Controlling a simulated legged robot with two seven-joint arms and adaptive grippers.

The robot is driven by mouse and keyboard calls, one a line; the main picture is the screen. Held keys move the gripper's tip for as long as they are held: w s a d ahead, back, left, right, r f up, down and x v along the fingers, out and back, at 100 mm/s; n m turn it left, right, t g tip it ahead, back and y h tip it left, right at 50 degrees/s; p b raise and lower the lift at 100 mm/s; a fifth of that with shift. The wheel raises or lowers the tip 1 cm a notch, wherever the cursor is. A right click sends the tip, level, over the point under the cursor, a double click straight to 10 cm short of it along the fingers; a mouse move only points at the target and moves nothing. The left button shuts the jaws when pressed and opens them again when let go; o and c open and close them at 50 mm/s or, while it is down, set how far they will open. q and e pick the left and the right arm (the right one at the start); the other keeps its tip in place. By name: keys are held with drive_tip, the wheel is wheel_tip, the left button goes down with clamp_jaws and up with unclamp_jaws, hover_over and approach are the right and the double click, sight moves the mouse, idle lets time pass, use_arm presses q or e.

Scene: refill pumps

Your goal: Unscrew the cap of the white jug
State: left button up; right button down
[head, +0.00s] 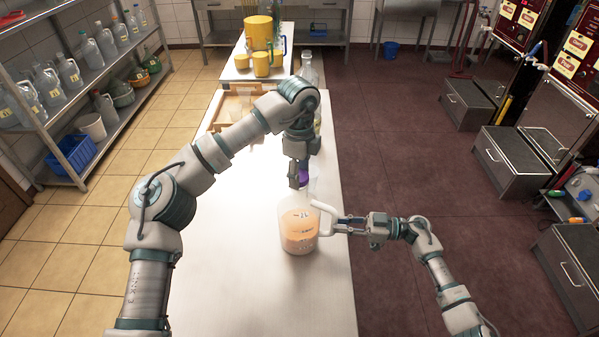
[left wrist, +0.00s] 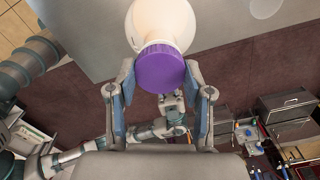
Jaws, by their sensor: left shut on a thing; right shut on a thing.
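The white jug (head: 299,232) stands upright on the table, with an orange tint on its side. Its purple cap (head: 304,172) is on top, partly hidden by my left gripper (head: 299,178). In the left wrist view the cap (left wrist: 160,68) sits between the two fingers of my left gripper (left wrist: 160,84), below the pale jug body (left wrist: 163,22). My left gripper is shut on the cap from above. My right gripper (head: 342,223) is shut on the jug's handle (head: 326,216) from the right.
The table (head: 235,260) is clear to the left of the jug. Behind my left arm are a wooden tray (head: 236,108) and a clear bottle (head: 309,70). Yellow containers (head: 260,33) stand farther back. A shelf of jugs (head: 85,75) is at the left.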

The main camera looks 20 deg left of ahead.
use_arm(q)
drive_tip(key=shift+r, duration=1)
drive_tip(key=shift+r, duration=2.05)
use_arm(e)
drive_tip(key=c, duration=1)
unclamp_jaws()
